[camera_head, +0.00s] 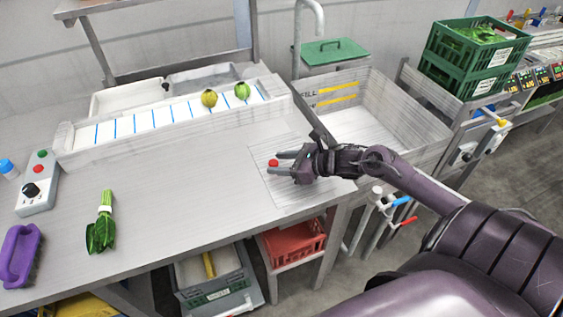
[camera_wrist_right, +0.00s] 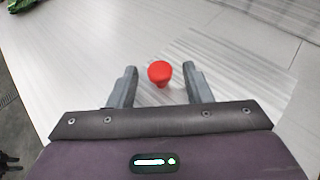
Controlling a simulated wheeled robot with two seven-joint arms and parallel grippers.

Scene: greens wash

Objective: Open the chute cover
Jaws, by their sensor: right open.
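A flat square panel (camera_head: 290,196) lies in the steel worktop near its right end, which I take for the chute cover. It looks flush with the worktop. A red knob (camera_head: 273,162) stands on it, and it also shows in the right wrist view (camera_wrist_right: 160,73). My right gripper (camera_head: 280,164) is open low over the panel. In the right wrist view its two fingers (camera_wrist_right: 158,84) stand on either side of the knob, with a gap at each side. My left gripper is out of view.
A sink basin (camera_head: 375,125) lies right of the worktop. A red crate (camera_head: 294,243) sits beneath the worktop. A bunch of greens (camera_head: 104,224), a purple brush (camera_head: 21,254) and a control box (camera_head: 38,184) lie at the left. The worktop's middle is clear.

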